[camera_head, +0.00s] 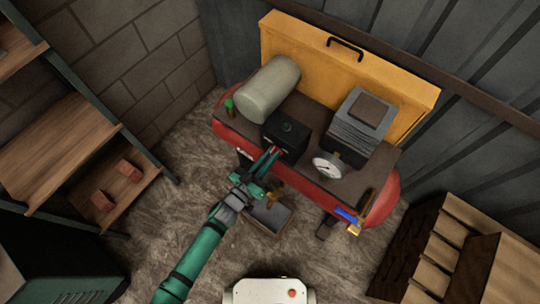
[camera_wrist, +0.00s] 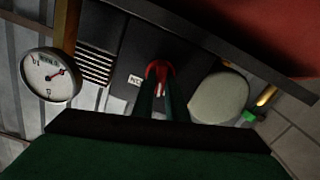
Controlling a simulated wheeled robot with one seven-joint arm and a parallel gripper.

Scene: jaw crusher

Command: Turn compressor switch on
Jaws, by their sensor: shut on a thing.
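The compressor (camera_head: 383,207) has a red tank, a dark top plate and a yellow back panel. A black switch box (camera_head: 287,136) stands on the middle of its top. In the wrist view the red switch knob (camera_wrist: 158,70) sits on the dark box beside a small white label (camera_wrist: 134,80). My gripper (camera_head: 274,151) reaches the front of the box. In the wrist view its fingers (camera_wrist: 160,90) are shut on the red knob, which they partly hide. The label's text is too small to read fully.
A pressure gauge (camera_head: 327,167) stands right of the box; it also shows in the wrist view (camera_wrist: 48,76). A grey cylinder (camera_head: 268,88) and a finned block (camera_head: 358,125) flank the box. A blue-handled valve (camera_head: 347,215) is at the right. Shelves (camera_head: 62,150) stand left, a wooden crate (camera_head: 460,250) right.

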